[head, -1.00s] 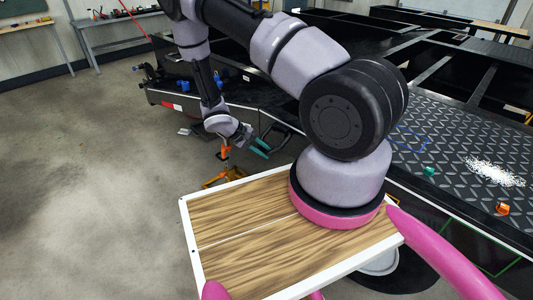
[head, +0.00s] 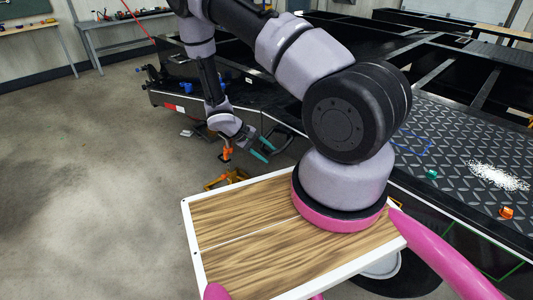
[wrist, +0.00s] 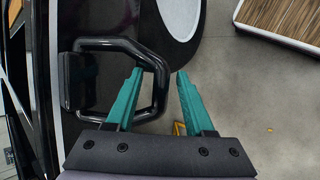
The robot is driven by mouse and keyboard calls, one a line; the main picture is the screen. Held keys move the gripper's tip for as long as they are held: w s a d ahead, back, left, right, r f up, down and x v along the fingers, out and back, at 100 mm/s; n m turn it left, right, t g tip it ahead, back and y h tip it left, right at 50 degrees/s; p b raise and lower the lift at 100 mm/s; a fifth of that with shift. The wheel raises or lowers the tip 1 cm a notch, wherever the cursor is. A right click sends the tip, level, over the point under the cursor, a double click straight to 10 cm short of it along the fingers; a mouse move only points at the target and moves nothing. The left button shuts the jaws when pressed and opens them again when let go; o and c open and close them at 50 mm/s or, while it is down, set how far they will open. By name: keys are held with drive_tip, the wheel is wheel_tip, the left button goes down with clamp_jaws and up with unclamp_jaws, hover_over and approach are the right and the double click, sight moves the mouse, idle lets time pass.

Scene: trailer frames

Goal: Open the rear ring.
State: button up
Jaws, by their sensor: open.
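The ring appears to be a black angular metal loop (wrist: 98,43) at left centre in the wrist view, fixed to a dark mount at its left. In the head view, a dark loop (head: 287,131) shows at the trailer's side, just right of my gripper (head: 264,150). My gripper (wrist: 157,72) is open, with two teal fingers. In the wrist view, the left finger overlaps the loop's opening and the right finger is outside it. The loop's right bar appears between them. I cannot tell the depth or whether they touch.
The black trailer (head: 460,140) fills the right side, with small green (head: 431,173) and orange (head: 506,212) objects on its deck. My wood-topped base (head: 240,205) is in front. Orange stands (head: 222,180) are below my gripper. Open concrete floor (head: 90,190) lies left.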

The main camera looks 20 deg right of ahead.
drive_tip(key=v, duration=1)
drive_tip(key=shift+a+r, duration=0.3)
drive_tip(key=shift+w, duration=0.1)
drive_tip(key=s+r+m+t+y, duration=0.1)
drive_tip(key=s+r+m+y, duration=0.15)
drive_tip(key=r, duration=1.15)
drive_tip(key=s+r+m+t+y, duration=0.15)
drive_tip(key=r+y, duration=0.25)
drive_tip(key=r, duration=1)
drive_tip(key=s+r+m+t+y, duration=0.2)
drive_tip(key=s+r+t, duration=0.5)
drive_tip(key=s+r, duration=0.7)
wheel_tip(320, 180, up, 4)
drive_tip(key=shift+s+d+f+m+y, duration=0.2)
drive_tip(key=shift+s+m+y, duration=0.1)
drive_tip(key=shift+y, duration=0.55)
